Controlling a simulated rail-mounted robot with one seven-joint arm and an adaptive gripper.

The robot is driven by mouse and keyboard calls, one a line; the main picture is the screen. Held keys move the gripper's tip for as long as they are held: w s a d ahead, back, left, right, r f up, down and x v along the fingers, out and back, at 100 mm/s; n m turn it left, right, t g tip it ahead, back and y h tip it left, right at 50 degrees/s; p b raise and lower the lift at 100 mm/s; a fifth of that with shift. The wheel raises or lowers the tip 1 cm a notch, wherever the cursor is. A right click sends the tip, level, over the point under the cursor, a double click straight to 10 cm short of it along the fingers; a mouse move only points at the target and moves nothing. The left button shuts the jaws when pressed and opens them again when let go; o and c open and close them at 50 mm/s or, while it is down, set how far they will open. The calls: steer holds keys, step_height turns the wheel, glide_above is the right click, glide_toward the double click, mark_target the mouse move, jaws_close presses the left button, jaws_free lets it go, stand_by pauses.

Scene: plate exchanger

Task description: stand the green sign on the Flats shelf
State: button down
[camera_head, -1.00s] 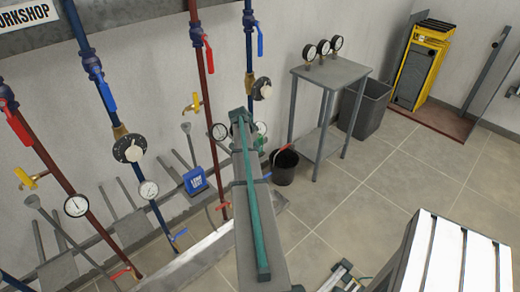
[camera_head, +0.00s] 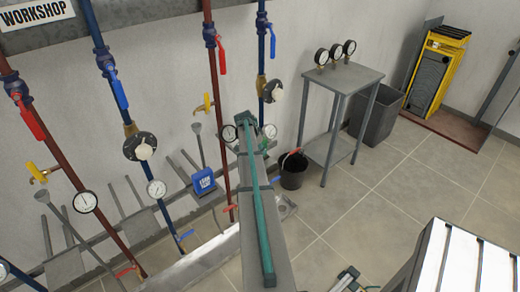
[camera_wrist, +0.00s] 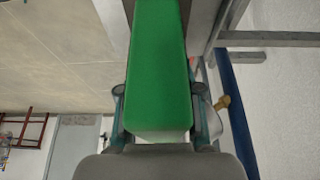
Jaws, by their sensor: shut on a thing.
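The green sign (camera_wrist: 160,55) fills the middle of the wrist view as a long green block, seen from one end. My gripper (camera_wrist: 159,108) is shut on it, with a finger along each side. In the head view my arm reaches away along the wall, and the gripper and sign are mostly hidden behind it. I cannot make out any shelf labelled Flats.
A grey stand with gauges (camera_head: 343,76), a black bucket (camera_head: 293,172) and a grey bin (camera_head: 376,112) stand beyond the arm. Pipes with valves line the wall. A blue sign (camera_head: 201,182) stands low there. A white slatted unit (camera_head: 470,265) is lower right; open floor lies between.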

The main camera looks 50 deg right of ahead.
steer(key=shift+f+b, duration=0.35)
steer(key=shift+f, duration=0.25)
stand_by(0.3)
steer(key=c, duration=0.7)
jaws_free()
steer(key=v, duration=1.2)
steer(key=shift+a, duration=0.1)
